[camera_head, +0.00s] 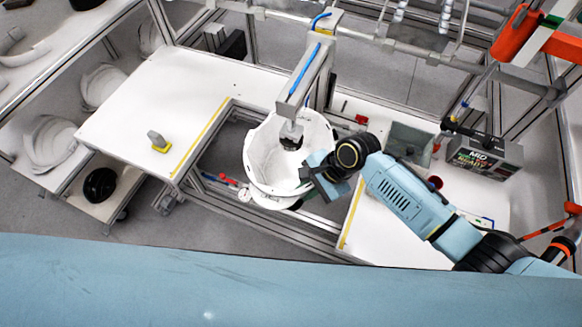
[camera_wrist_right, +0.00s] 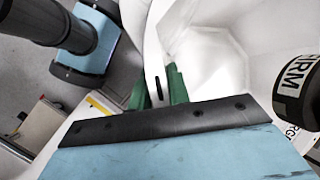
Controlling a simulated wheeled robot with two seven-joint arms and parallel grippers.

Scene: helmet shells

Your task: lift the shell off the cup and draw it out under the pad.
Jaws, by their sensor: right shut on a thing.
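The white helmet shell (camera_head: 262,160) is under the pad arm in the middle of the head view, its hollow side facing up. The dark pad (camera_head: 291,143) hangs from the grey arm (camera_head: 305,75) and overlaps the shell's hollow; whether it touches is unclear. My right gripper (camera_head: 318,172) is at the shell's right side, shut on its wall. In the right wrist view, the green finger pads (camera_wrist_right: 158,88) lie on both sides of the white shell wall (camera_wrist_right: 152,55), near a dark slot. My left gripper is not in view.
A white table (camera_head: 140,115) with a yellow block (camera_head: 158,141) lies left of the shell, and another white surface (camera_head: 375,235) lies right. Metal frame bars surround the gap between them. Other white shells (camera_head: 50,142) sit on the left rack. A labelled box (camera_head: 485,155) stands right.

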